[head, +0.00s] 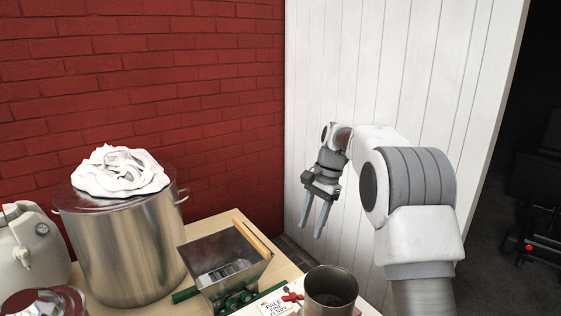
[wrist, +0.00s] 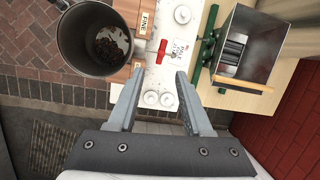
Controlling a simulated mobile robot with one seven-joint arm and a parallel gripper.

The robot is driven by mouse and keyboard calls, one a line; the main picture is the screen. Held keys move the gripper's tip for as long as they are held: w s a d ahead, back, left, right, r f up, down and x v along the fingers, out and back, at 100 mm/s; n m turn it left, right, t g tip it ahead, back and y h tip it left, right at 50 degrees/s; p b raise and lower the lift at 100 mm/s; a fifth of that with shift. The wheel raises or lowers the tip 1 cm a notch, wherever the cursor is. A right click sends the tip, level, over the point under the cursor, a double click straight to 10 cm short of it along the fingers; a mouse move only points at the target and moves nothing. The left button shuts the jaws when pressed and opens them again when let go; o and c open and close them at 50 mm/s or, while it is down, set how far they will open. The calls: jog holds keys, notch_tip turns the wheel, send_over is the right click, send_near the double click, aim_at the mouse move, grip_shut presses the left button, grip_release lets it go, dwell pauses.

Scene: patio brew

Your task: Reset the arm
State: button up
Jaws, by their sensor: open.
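My gripper (head: 310,232) hangs in the air in front of the white plank wall, right of the table, with its fingers pointing down. In the wrist view my gripper (wrist: 158,80) shows two fingers spread apart with nothing between them. Beyond the fingertips lies a white surface with round knobs. My arm reaches in from the right in the head view.
A metal hopper (head: 222,262) with a wooden strip stands on the table (head: 210,225). A steel pot (head: 128,245) topped with white cloth (head: 118,170) stands left. An open metal vessel (head: 330,288) holds dark bits. A red handle (wrist: 162,50) lies near the fingertips.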

jog(key=s+d+r+n+t+h+p, duration=0.25)
jog(key=s+r+n+t+p, duration=0.2)
jog(key=s+r, duration=1.25)
jog(key=s+d+n+t+p, duration=0.2)
jog(key=s+n+p, duration=0.2)
jog(key=s, duration=1.3)
jog(key=shift+s+d+n, duration=0.25)
jog(key=shift+n, duration=0.4)
